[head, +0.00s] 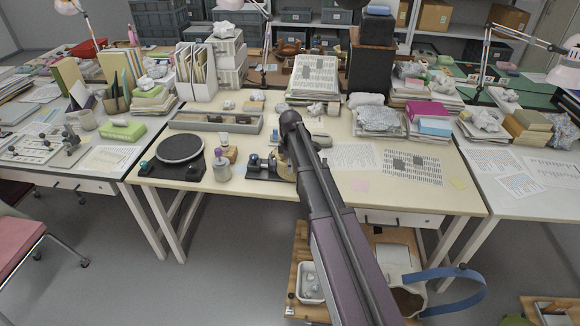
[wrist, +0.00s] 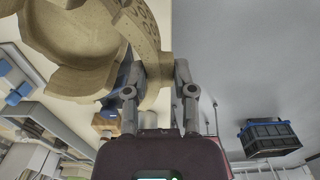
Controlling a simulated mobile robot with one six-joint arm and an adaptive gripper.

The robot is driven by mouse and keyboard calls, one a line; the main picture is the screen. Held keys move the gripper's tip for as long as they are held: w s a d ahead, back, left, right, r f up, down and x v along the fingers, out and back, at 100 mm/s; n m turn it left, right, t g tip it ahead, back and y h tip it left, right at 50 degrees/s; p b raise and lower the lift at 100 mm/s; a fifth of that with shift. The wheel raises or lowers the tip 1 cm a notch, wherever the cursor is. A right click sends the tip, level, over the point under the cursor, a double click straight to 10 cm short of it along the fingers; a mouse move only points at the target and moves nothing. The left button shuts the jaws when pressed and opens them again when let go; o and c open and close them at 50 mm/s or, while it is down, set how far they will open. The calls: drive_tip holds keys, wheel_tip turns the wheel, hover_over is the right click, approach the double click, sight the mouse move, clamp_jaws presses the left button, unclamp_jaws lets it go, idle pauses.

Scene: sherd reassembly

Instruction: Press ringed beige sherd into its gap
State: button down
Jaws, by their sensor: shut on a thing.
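In the wrist view my gripper (wrist: 156,76) is shut on the ringed beige sherd (wrist: 142,28), a curved piece with a row of ring marks along its band. The sherd rises from between the fingers, close beside a beige broken vessel (wrist: 75,38) at the upper left. The vessel has a jagged, stepped edge and a hollow inside. The sherd overlaps it in this view; I cannot tell whether they touch or whether the sherd sits in the gap. In the head view my arm hides most of the gripper, sherd and vessel.
The cream worktable (head: 345,185) holds a black turntable (head: 180,149), a small grey jar (head: 222,171), a long grey tray (head: 215,121) and printed sheets (head: 412,165). A wooden cart with a white bin (head: 312,282) stands below the front edge. A dark crate (wrist: 268,137) shows in the wrist view.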

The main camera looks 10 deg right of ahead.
drive_tip(key=shift+w+d+f+b, duration=0.3)
drive_tip(key=shift+w+f+b, duration=0.4)
drive_tip(key=shift+w, duration=0.25)
drive_tip(key=shift+w+d+f+b, duration=0.3)
drive_tip(key=shift+w+f+b, duration=0.35)
drive_tip(key=shift+w, duration=0.25)
drive_tip(key=shift+w+d+f, duration=0.15)
drive_tip(key=shift+w, duration=0.25)
idle(0.3)
drive_tip(key=shift+f+b, duration=0.3)
drive_tip(key=shift+b, duration=0.05)
idle(1.3)
idle(1.5)
drive_tip(key=shift+c, duration=1.8)
unclamp_jaws()
drive_tip(key=shift+f, duration=0.1)
drive_tip(key=shift+r, duration=0.2)
